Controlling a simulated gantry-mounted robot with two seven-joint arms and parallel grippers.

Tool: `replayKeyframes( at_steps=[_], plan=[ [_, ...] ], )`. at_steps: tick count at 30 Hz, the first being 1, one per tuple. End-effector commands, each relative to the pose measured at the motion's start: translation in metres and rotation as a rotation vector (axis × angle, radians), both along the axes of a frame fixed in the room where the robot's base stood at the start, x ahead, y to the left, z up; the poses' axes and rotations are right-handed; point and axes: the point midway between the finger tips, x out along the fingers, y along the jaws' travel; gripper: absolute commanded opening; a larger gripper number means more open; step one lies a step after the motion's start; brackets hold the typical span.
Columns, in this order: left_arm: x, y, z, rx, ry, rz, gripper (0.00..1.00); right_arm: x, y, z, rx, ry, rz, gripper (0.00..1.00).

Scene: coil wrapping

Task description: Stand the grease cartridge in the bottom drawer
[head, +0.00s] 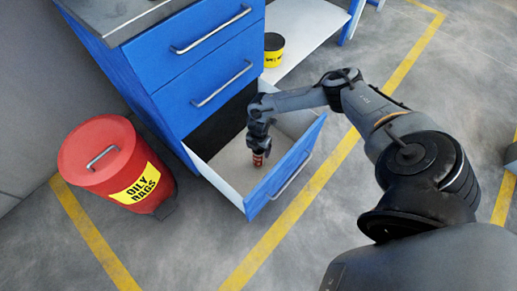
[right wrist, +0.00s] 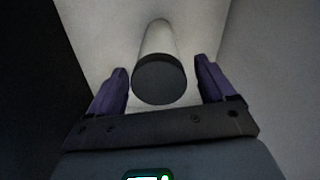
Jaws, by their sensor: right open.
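The bottom drawer (head: 226,179) of the blue cabinet is pulled open. My right gripper (head: 260,146) reaches down into it from above. The grease cartridge (head: 259,159), reddish in the head view, is just under the gripper inside the drawer. In the right wrist view the cartridge (right wrist: 159,78) is a pale cylinder with a dark round end towards me. My right gripper's two fingers (right wrist: 161,70) are open on either side of it, with gaps showing. The cartridge looks upright on the drawer floor, though its base is partly hard to see. My left gripper is not in view.
The drawer's front and side walls stand close around the right gripper. Two closed drawers with bar handles (head: 222,84) are above. A red oily-rags bin (head: 93,164) stands left of the drawer. A yellow-labelled tub (head: 274,56) sits on a white shelf behind.

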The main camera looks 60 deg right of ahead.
Motion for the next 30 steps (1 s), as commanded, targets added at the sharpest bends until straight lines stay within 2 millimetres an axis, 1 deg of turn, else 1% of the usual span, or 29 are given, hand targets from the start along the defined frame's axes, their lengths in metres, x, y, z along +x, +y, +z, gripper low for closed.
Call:
replayKeyframes(
  at_steps=[1, 3, 9, 13, 19, 30],
  plan=[
    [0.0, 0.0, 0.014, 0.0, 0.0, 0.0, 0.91, 0.0, 0.0, 0.017, 0.0, -0.001, -0.001, 0.83],
    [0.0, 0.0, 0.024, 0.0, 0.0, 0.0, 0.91, 0.0, 0.0, 0.03, 0.0, -0.001, 0.0, 0.83],
    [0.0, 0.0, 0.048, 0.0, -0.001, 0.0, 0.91, 0.0, 0.0, 0.063, 0.0, -0.001, 0.001, 0.83],
    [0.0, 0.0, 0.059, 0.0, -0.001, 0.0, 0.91, 0.0, 0.0, 0.079, 0.0, 0.0, 0.0, 0.83],
    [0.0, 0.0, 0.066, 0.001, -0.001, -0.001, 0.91, 0.0, 0.0, 0.092, 0.0, 0.0, 0.001, 0.83],
    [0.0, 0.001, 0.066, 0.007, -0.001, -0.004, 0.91, 0.0, 0.0, 0.093, 0.0, 0.0, 0.0, 0.83]
  ],
)
